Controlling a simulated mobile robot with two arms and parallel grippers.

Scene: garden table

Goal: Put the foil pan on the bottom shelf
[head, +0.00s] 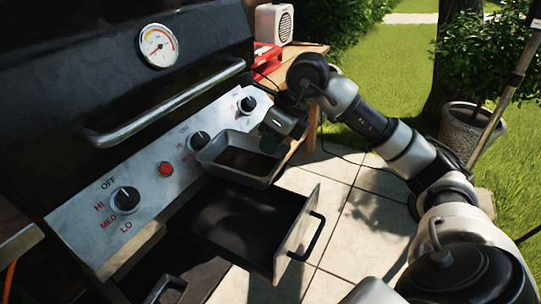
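The foil pan (238,172) is a shallow grey rectangular tray with a dark brown inside. It is in the middle of the head view, in front of the grill's control panel and above the pulled-out drawer. My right gripper (272,142) is at the pan's back right rim and appears shut on it; the fingertips are partly hidden. Below the pan, the drawer (290,243) stands open with a dark, empty-looking floor. A darker lower space shows beneath it at the bottom left; I cannot tell whether it is the bottom shelf. My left gripper is out of view.
The black grill lid (80,80) with its long handle (165,105) is closed at the left. Knobs (125,200) stick out of the control panel. A wooden side table (300,52) holds a white speaker (273,24) and a red item. Paving (350,215) is clear right of the drawer.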

